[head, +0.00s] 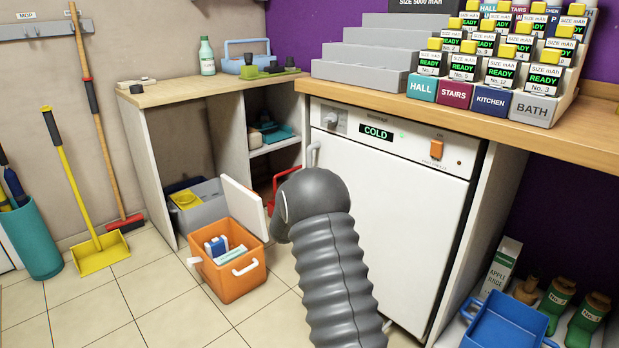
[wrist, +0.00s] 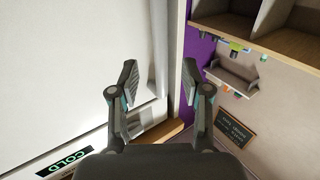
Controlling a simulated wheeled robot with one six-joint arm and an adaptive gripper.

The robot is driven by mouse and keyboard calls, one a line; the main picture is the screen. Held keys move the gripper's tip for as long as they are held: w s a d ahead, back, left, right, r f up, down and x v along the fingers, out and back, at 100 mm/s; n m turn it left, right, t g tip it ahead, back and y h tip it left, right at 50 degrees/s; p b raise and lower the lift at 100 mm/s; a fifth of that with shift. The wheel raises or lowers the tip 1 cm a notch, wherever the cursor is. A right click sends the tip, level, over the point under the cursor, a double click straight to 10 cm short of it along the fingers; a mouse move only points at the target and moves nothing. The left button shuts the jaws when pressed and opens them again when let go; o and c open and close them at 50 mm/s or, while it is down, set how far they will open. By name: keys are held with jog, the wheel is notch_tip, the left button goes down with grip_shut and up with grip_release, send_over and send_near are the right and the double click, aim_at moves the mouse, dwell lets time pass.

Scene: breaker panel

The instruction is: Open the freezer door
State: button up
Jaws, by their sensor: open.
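The freezer is a white front-loading unit under the wooden counter. Its white door (head: 391,200) looks shut, and a green COLD display (head: 376,132) sits on the panel above it. A pale handle (head: 313,155) stands at the door's upper left. My grey arm covers the door's left part in the head view and hides my gripper there. In the wrist view my gripper (wrist: 159,70) is open, its two fingers apart by the edge of the white door (wrist: 70,65). A pale upright piece shows between the fingers; I cannot tell whether it is the handle or whether they touch it.
An orange cooler box (head: 232,277) with a raised white lid stands on the floor left of my arm. A red item (head: 283,183) is close to the freezer's left side. A blue crate (head: 505,318) stands at lower right. Floor is free between the cooler and the yellow dustpan (head: 100,254).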

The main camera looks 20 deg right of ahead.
jog(key=x, duration=0.9)
jog(key=shift+w+d+p, duration=0.15)
jog(key=shift+p, duration=0.15)
grip_shut()
